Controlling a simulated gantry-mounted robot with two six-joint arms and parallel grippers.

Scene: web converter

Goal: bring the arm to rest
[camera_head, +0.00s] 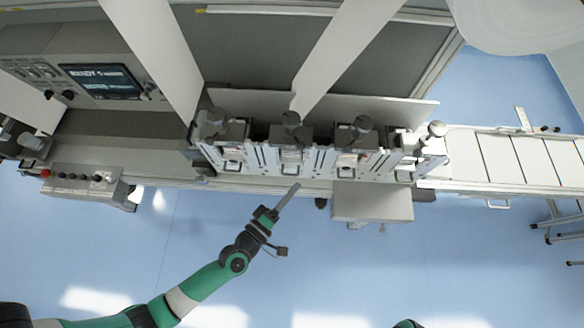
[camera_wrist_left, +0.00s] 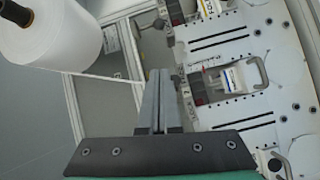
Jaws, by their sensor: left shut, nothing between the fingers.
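My left gripper (camera_head: 289,196) reaches up from the lower left in the head view, at the end of my green and black arm. Its long grey fingers are together with nothing between them. They point toward the front of the row of slitting stations (camera_head: 290,158) on the machine and appear short of it. In the left wrist view the shut fingers (camera_wrist_left: 158,85) stand in the middle, with a machine panel (camera_wrist_left: 225,60) to their right. Only a small green piece of my other arm shows at the bottom edge of the head view; its gripper is not seen.
A control panel with a screen (camera_head: 102,82) stands at the upper left. A button box (camera_head: 85,186) juts out below it. A grey box (camera_head: 372,202) sticks out right of my gripper. A conveyor (camera_head: 510,158) runs off right. A white roll (camera_wrist_left: 50,35) hangs upper left. The blue floor in front is open.

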